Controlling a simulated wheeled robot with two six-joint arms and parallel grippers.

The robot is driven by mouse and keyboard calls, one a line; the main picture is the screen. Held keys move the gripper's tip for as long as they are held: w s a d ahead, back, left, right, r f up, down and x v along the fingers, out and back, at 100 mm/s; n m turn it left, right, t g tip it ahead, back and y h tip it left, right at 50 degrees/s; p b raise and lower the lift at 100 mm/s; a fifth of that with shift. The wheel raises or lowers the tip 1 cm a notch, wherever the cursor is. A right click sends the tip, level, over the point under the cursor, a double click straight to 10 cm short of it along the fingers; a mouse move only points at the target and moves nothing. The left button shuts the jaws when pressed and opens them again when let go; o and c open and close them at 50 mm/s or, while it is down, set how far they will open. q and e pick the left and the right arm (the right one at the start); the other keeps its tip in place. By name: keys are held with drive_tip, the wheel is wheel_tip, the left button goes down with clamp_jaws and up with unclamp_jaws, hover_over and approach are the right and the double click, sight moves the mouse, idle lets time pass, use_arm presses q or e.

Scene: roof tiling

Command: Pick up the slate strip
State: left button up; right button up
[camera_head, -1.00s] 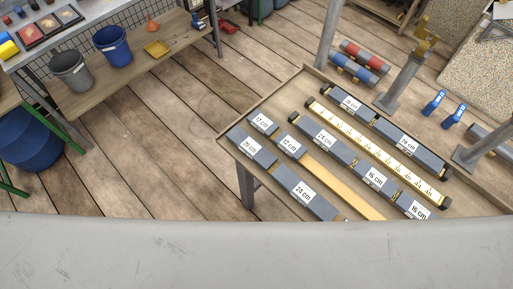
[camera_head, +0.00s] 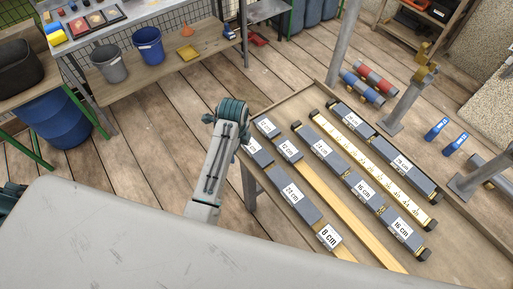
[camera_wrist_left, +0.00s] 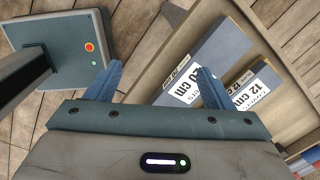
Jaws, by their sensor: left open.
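Several dark grey slate strips with white length labels lie in rows on the wooden table. The 20 cm slate strip (camera_head: 262,159) is at the table's left edge, partly behind my left arm in the head view. It also shows in the left wrist view (camera_wrist_left: 218,50), beside a 12 cm strip (camera_wrist_left: 265,83). My left gripper (camera_wrist_left: 155,75) is open and empty, its right finger overlapping the 20 cm strip's label in that view; I cannot tell the height gap. In the head view its jaws are hidden. My right gripper is not in view.
The wooden table (camera_head: 283,104) has a raised rim. A yellow ruler (camera_head: 372,165) lies between strip rows. Metal posts (camera_head: 398,110) stand at its right part, near red and blue rollers (camera_head: 375,78) and blue-handled tools (camera_head: 437,128). Buckets (camera_head: 148,45) stand on a shelf at upper left.

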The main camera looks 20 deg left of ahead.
use_arm(q)
drive_tip(key=w+d+r+m, duration=0.5)
drive_tip(key=r+m, duration=0.1)
drive_tip(key=r, duration=0.1)
drive_tip(key=p, duration=0.2)
hover_over(252, 145)
drive_tip(key=shift+g, duration=0.4)
drive_tip(key=f, duration=0.3)
drive_tip(key=d+f, duration=0.1)
drive_tip(key=f, duration=0.1)
drive_tip(key=shift+w, duration=0.1)
drive_tip(key=shift+a+f, duration=0.1)
drive_tip(key=shift+f, duration=0.35)
drive_tip(key=f, duration=0.1)
drive_tip(key=f+p, duration=0.1)
drive_tip(key=f, duration=0.1)
drive_tip(key=f+p, duration=0.1)
drive_tip(key=shift+a+f, duration=0.4)
drive_tip(key=shift+d, duration=0.1)
drive_tip(key=shift+c, duration=0.9)
drive_tip(key=c, duration=1)
drive_tip(key=shift+c, duration=0.2)
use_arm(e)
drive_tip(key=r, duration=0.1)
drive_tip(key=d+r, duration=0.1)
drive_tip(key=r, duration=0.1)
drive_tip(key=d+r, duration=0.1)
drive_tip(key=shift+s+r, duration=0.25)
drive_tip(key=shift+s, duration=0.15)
